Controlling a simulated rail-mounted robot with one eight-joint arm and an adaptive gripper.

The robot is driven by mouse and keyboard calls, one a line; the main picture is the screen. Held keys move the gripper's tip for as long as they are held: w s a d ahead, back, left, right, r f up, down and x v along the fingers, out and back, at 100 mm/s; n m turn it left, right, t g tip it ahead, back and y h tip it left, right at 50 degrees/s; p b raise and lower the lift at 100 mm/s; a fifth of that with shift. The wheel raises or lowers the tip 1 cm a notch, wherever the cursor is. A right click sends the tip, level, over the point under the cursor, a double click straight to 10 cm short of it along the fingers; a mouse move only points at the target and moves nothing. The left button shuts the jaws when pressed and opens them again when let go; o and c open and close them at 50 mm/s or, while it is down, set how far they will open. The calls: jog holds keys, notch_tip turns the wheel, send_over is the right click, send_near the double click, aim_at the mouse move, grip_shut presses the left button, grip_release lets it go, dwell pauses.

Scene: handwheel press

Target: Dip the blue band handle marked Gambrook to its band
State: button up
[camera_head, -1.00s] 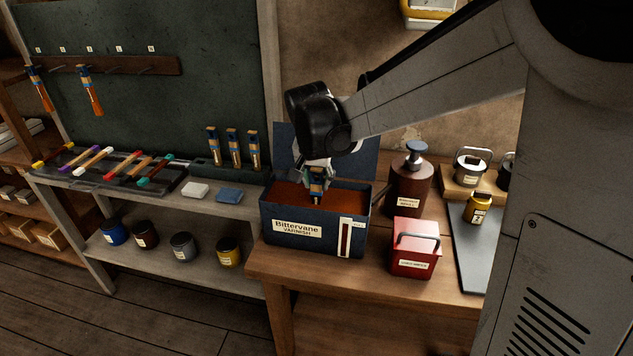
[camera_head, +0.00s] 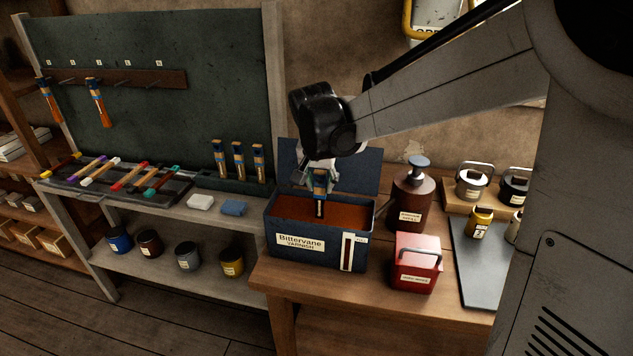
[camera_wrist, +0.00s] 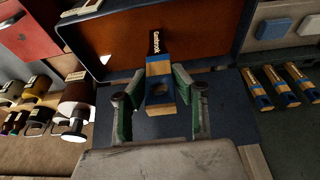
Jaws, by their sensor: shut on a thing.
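My gripper (camera_head: 320,180) is shut on the wooden blue band handle marked Gambrook (camera_wrist: 158,67). Its dark label end points away from the gripper in the wrist view and downward in the head view (camera_head: 319,207). The handle is over the open blue tank labelled Bittervane varnish (camera_head: 272,240), which holds brown-red varnish (camera_head: 292,208). Whether the handle's end touches the liquid, I cannot tell. The green-padded fingers (camera_wrist: 158,76) lie on either side of the handle.
The tank's raised lid (camera_head: 358,172) stands behind it. A brown pump bottle (camera_head: 411,203) and a red box (camera_head: 416,262) are to the right. Three similar handles (camera_head: 239,160) stand in a rack at left; two hang on hooks (camera_head: 97,103). A tray (camera_head: 165,193) holds coloured handles.

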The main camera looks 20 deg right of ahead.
jog(key=shift+r+p, duration=2.25)
jog(key=shift+r, duration=1.75)
dwell(3.0)
jog(key=shift+r+p, duration=1.1)
jog(key=shift+r, duration=0.75)
